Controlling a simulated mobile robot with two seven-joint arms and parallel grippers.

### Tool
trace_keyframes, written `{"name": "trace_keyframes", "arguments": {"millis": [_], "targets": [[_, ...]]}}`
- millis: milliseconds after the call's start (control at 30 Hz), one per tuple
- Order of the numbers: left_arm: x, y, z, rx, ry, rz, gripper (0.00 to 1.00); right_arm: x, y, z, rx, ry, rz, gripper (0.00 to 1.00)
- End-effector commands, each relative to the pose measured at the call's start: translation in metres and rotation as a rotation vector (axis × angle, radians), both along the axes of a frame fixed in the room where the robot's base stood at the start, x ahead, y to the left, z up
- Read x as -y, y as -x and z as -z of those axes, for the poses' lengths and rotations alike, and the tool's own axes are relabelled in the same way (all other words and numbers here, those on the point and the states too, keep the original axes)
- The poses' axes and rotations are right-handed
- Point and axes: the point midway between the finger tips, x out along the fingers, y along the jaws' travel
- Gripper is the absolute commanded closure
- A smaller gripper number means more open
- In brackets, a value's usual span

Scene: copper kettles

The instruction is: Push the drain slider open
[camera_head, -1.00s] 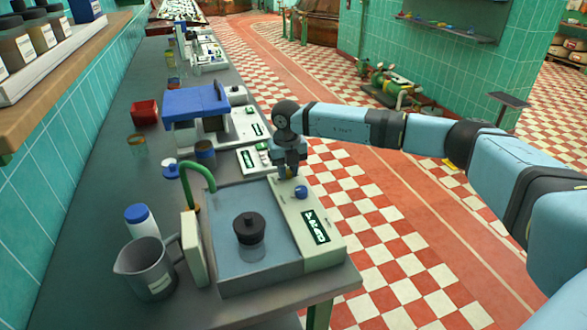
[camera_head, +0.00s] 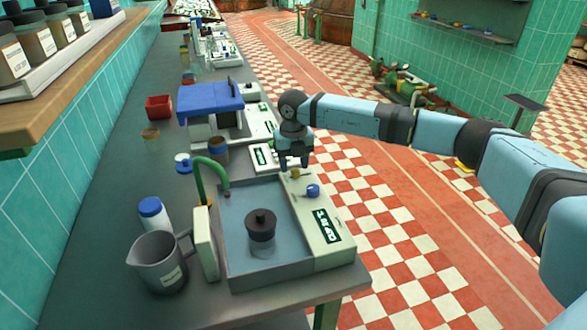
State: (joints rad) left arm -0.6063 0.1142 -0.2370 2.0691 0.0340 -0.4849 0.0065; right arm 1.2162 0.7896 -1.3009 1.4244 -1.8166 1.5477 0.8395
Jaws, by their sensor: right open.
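A basin unit (camera_head: 235,283) with a grey-blue tray stands at the front end of the bench. Its pale side panel (camera_head: 318,222) carries a blue knob (camera_head: 313,190), a small yellow knob (camera_head: 294,173) and a dark display with green marks. I cannot tell which part is the drain slider. My right gripper (camera_head: 294,164) points down at the panel's far end, just above or beside the yellow knob; contact is unclear. It is open, with its fingers apart. My left gripper is not in view.
A black-lidded jar (camera_head: 261,229) stands in the tray. A green curved spout (camera_head: 212,165) rises at its far left corner. A grey jug (camera_head: 160,262) and a blue-capped bottle (camera_head: 153,215) stand to the left. A blue-topped device (camera_head: 210,100) stands beyond.

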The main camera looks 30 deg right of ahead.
Motion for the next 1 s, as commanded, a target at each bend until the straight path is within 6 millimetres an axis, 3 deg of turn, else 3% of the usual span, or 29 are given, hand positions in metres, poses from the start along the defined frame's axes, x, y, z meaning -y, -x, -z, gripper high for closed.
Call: {"name": "trace_keyframes", "arguments": {"millis": [300,500,1000], "targets": [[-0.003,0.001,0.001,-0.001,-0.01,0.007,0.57,-0.001,-0.001,-0.075,0.005,-0.002,-0.001,0.51],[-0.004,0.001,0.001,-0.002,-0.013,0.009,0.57,-0.001,-0.001,-0.105,0.003,0.0,-0.001,0.51],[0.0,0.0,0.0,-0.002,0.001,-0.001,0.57,-0.001,0.0,-0.115,0.001,-0.001,-0.002,0.51]]}}
